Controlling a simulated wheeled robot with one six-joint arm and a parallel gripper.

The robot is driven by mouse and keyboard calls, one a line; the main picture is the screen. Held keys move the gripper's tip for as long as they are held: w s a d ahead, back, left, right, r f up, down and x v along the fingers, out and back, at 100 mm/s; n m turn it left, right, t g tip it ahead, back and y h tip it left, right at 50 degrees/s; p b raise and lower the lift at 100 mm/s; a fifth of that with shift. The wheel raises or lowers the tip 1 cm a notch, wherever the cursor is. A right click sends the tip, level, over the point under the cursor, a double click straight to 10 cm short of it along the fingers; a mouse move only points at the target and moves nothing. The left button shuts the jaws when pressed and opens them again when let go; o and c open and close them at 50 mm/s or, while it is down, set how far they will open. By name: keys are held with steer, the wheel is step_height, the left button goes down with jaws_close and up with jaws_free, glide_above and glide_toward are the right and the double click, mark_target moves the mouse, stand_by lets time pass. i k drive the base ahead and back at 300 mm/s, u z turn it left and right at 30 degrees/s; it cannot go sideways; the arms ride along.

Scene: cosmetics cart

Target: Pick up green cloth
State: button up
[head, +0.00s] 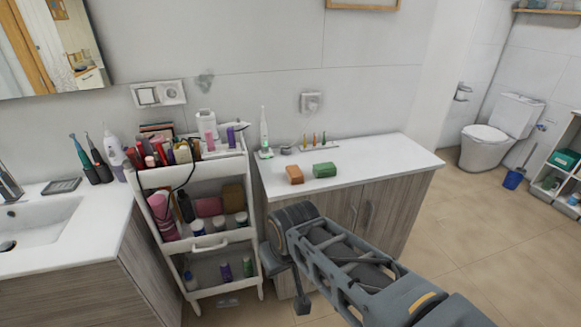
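A small green folded block (324,170), which looks like the green cloth, lies on the white top of the right cabinet (385,157), near its front edge. An orange-brown folded block (294,174) lies just left of it, with a small gap between them. My arm reaches in from the lower right, in front of this cabinet. My gripper (301,304) seems to hang at the arm's far end, low and in front of the cabinet, well below the green cloth and apart from it. Its fingers are too small and dark to tell open from shut.
A white cart (205,245) full of bottles stands left of the cabinet. An electric toothbrush (264,135) and a small rack (319,146) stand behind the cloths. The countertop right of the green cloth is clear. Open floor (480,235) lies to the right.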

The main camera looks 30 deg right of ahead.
mark_target(321, 169)
steer(key=u, duration=0.2)
steer(key=i, duration=0.75)
steer(key=z, duration=0.85)
steer(key=i, duration=0.45)
steer(key=z, duration=0.55)
